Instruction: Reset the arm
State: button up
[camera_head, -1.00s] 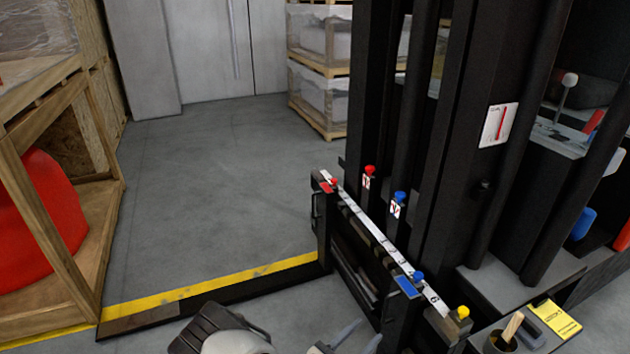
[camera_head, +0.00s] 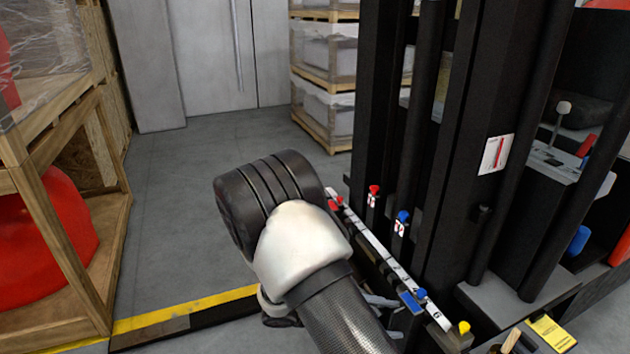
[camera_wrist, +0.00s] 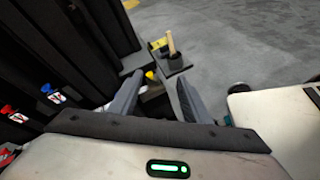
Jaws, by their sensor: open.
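My gripper (camera_wrist: 158,92) shows in the wrist view with its two grey fingers apart and nothing between them. Beyond the fingertips are a yellow knob (camera_wrist: 150,76) and a dark cup (camera_wrist: 176,62) with a wooden handle standing in it. In the head view my raised arm fills the lower middle and mostly hides the gripper. The white scale rail (camera_head: 375,243) on the black forklift mast (camera_head: 480,120) runs just right of my arm. My arm covers part of it.
Red (camera_head: 374,189) and blue (camera_head: 403,216) knobs stick out along the mast. A wooden crate (camera_head: 120,215) with a red part (camera_head: 45,240) stands at the left. Wrapped pallets (camera_head: 328,110) stand at the back. Grey floor (camera_head: 165,190) lies clear between them.

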jog(key=s+r+m+t+y+p, duration=0.1)
jog(key=s+r+m+y+p, duration=0.3)
jog(key=r, duration=1)
jog(key=s+a+r+m+t+y+p, duration=0.1)
jog(key=s+r+m+y+p, duration=0.4)
jog(key=r, duration=1)
jog(key=s+a+r+m+t+y+p, duration=0.1)
jog(key=s+r+m+y+p, duration=0.3)
jog(key=r, duration=1.1)
jog(key=s+m+p, duration=0.1)
jog(key=s+p, duration=0.1)
jog(key=s, duration=0.1)
jog(key=shift+m, duration=0.3)
jog(key=shift+r, duration=0.1)
